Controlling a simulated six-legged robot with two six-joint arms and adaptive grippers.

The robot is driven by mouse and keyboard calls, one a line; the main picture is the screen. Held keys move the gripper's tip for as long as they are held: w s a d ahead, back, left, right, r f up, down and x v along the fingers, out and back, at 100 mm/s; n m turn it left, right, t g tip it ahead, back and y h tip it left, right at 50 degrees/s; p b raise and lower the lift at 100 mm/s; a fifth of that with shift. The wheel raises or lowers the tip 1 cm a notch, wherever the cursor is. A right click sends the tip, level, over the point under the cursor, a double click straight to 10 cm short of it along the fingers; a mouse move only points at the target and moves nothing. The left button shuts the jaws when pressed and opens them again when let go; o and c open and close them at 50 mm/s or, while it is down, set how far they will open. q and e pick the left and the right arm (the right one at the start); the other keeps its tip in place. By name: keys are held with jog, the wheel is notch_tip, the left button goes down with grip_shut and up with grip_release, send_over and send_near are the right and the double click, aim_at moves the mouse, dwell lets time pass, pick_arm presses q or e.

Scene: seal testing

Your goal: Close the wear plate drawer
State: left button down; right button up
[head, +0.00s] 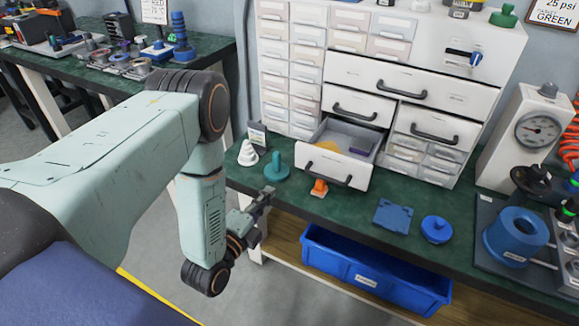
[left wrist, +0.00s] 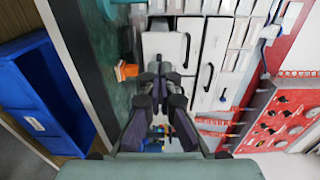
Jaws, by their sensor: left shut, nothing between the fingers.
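An open white drawer (head: 325,168) with a dark bar handle juts out of the white cabinet, low above the green bench top. Inside it are a tan piece and a purple piece. My left gripper (head: 268,192) is shut and empty, in front of and to the left of the drawer, apart from it. In the left wrist view the shut fingers (left wrist: 160,72) point toward the cabinet, with a white drawer front (left wrist: 160,42) beyond them. My right gripper is not in view.
On the bench are a white cone (head: 247,154), a teal knobbed part (head: 277,170), an orange part (head: 319,188), a blue plate (head: 393,215) and a blue lidded part (head: 436,229). A blue bin (head: 375,275) sits below. A pressure gauge (head: 537,130) stands right.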

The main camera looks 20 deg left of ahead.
aim_at(298, 157)
pick_arm(q)
jog(key=w+b, duration=0.1)
jog(key=w, duration=0.3)
jog(key=w+b, duration=0.1)
jog(key=w, duration=0.3)
jog(key=w+d+b, duration=0.1)
jog(key=w, duration=0.3)
jog(key=shift+w+b, duration=0.2)
jog(key=shift+b, duration=0.15)
jog(key=shift+w+a, duration=0.1)
jog(key=shift+w, duration=0.2)
jog(key=shift+r, duration=0.1)
